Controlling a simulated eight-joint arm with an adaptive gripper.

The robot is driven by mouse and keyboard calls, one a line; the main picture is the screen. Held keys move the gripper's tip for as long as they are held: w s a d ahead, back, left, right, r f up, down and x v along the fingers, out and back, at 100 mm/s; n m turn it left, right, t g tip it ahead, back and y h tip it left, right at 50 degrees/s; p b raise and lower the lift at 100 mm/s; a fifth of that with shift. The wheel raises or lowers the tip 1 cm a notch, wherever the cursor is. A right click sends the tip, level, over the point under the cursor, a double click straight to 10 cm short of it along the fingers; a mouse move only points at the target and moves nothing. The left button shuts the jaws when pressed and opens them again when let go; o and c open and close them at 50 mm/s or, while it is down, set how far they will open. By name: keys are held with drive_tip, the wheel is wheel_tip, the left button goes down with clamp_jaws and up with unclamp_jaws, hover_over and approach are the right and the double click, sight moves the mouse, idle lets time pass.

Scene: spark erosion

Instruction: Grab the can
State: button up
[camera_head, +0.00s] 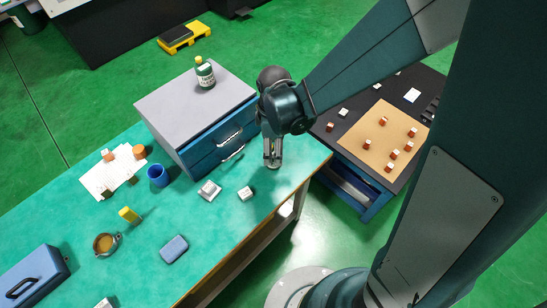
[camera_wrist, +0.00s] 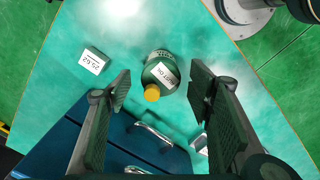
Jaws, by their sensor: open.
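A dark green can with a yellow-orange cap and a white label (camera_wrist: 160,75) shows in the wrist view, on the teal table, between and beyond my fingers. My gripper (camera_wrist: 165,105) is open, with a finger on each side of the can's line and no clear contact. In the head view my gripper (camera_head: 272,160) points down over the table's right end, beside the drawer cabinet, and mostly hides what is beneath it. A similar green bottle with a yellow cap (camera_head: 205,75) stands on top of the cabinet.
The blue drawer cabinet (camera_head: 190,100) with metal handles stands close to my gripper. Labelled blocks (camera_head: 246,193) (camera_head: 209,190), a blue cup (camera_head: 158,176) and a blue case (camera_head: 174,249) lie on the table. A dark side table (camera_head: 335,125) holds a board with several small blocks.

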sight(273, 152)
drive_tip(key=shift+f+b, duration=0.5)
drive_tip(key=shift+f, duration=1.85)
drive_tip(key=c, duration=1.1)
drive_tip(key=shift+a+r, duration=0.1)
drive_tip(key=shift+r+p, duration=1)
drive_tip(key=shift+r, duration=3.9)
